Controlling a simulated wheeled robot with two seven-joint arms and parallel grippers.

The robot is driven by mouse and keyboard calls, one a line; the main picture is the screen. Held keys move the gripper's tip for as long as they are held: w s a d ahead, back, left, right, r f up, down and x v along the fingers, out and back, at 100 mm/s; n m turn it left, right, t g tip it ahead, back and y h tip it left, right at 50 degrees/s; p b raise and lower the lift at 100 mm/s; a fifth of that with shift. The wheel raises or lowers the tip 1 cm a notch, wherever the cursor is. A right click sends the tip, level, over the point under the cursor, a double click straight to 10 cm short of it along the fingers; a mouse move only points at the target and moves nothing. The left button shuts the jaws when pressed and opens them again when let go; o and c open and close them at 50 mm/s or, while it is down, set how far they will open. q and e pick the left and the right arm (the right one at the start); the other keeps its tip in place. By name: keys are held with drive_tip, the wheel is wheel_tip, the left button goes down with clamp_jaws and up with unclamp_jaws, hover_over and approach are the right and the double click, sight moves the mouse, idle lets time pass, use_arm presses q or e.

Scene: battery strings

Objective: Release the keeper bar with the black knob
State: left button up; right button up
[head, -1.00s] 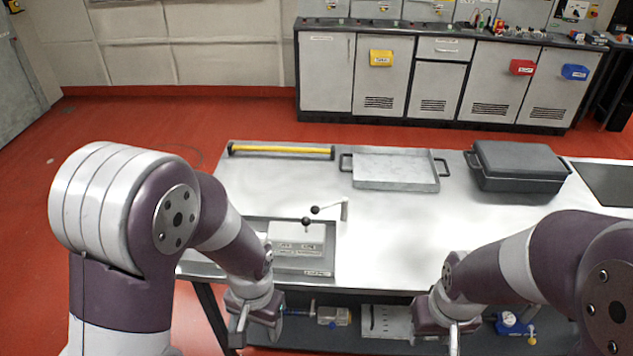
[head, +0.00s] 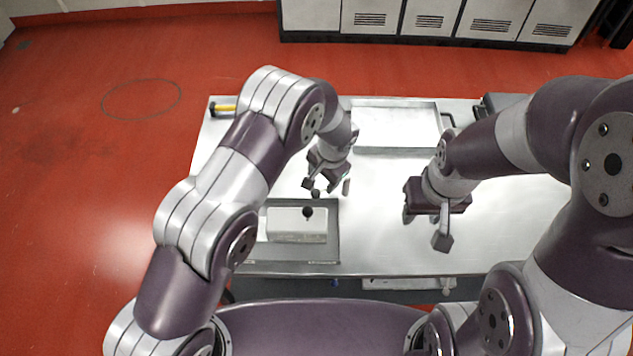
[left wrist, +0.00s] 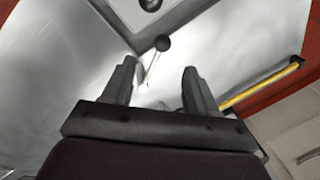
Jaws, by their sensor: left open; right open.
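The keeper bar is a thin pale rod ending in a black knob (head: 315,193), at the far edge of a grey box (head: 297,224). In the left wrist view the knob (left wrist: 163,42) lies just beyond the fingertips, with the rod running back between the fingers. A second black knob (head: 308,212) stands on the box; it also shows in the left wrist view (left wrist: 149,4). My left gripper (head: 322,187) is open above the bar, and I cannot tell whether it touches it. My right gripper (head: 425,228) is open and empty over the bare table to the right.
The box sits in a shallow grey tray (head: 330,252) on the steel table (head: 375,235). A metal tray (head: 397,128) and a partly hidden dark case (head: 500,101) are at the back. A yellow bar (head: 224,108) lies at the back left. The table's middle is clear.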

sight(316, 191)
use_arm(q)
drive_tip(key=f+p, duration=0.1)
drive_tip(key=f, duration=0.2)
drive_tip(key=w+a+f, duration=0.1)
drive_tip(key=f, duration=0.2)
drive_tip(key=w+f+p, duration=0.1)
drive_tip(key=f, duration=0.2)
drive_tip(key=shift+w+a+f+p, duration=0.15)
drive_tip(key=shift+a+p, duration=0.15)
drive_tip(key=shift+p, duration=0.05)
drive_tip(key=shift+f, duration=0.15)
drive_tip(key=shift+s, duration=0.35)
drive_tip(key=shift+w+f, duration=0.1)
drive_tip(key=shift+w, duration=0.1)
drive_tip(key=c, duration=0.3)
clamp_jaws()
use_arm(e)
drive_tip(key=r, duration=0.1)
drive_tip(key=w+r, duration=0.1)
drive_tip(key=r, duration=0.1)
drive_tip(key=shift+r, duration=0.1)
